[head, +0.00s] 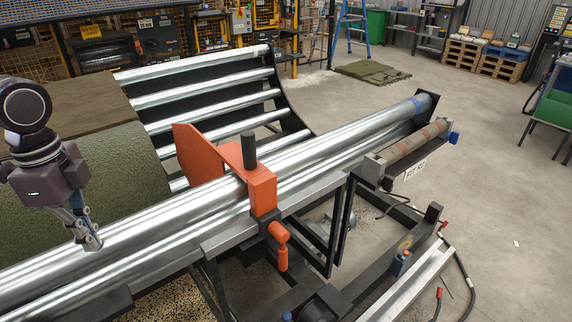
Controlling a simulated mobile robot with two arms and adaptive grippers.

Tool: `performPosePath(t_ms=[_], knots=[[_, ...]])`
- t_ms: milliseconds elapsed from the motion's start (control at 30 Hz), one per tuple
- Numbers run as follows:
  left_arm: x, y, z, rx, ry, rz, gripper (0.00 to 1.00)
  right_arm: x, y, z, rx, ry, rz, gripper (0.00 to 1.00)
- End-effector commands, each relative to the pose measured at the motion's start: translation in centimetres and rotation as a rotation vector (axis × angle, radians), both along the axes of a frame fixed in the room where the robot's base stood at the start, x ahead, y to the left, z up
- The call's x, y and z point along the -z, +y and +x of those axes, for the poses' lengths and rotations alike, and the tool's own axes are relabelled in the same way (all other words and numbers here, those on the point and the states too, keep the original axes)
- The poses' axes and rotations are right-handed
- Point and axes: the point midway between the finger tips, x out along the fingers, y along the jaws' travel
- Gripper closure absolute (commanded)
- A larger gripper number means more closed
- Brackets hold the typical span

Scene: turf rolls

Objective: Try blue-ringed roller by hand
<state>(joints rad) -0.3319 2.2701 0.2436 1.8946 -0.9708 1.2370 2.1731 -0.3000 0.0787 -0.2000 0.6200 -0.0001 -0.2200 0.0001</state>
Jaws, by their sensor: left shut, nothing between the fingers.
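The blue-ringed roller (345,136) is a long, shiny metal cylinder lying diagonally across the frame, with a blue band near its far right end. A second shiny roller lies parallel just in front of it. My left gripper (91,242) points down at the near left part of the rollers, fingers together and empty. Its tips overlap the roller surface in the picture; I cannot tell whether they touch it. My right gripper is not in view.
An orange guard (262,188) with a black knob straddles the rollers. A green turf roll (60,195) lies behind my left gripper. A short rusty roller (415,143) with a blue end sits at the right. Open concrete floor (480,200) lies beyond.

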Motion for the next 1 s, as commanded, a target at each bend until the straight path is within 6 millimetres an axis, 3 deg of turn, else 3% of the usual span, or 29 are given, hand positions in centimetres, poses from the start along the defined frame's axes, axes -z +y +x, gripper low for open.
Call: performPosePath(t_ms=[233,733,1000], knots=[[-0.1,0.2,0.0,-0.001,0.001,0.004,1.0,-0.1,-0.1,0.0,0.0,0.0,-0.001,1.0],[-4.1,0.1,0.1,-0.001,-0.002,0.002,1.0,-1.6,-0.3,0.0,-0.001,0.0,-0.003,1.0],[-4.4,0.1,0.0,0.0,-0.001,0.001,1.0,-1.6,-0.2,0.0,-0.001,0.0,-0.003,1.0]])
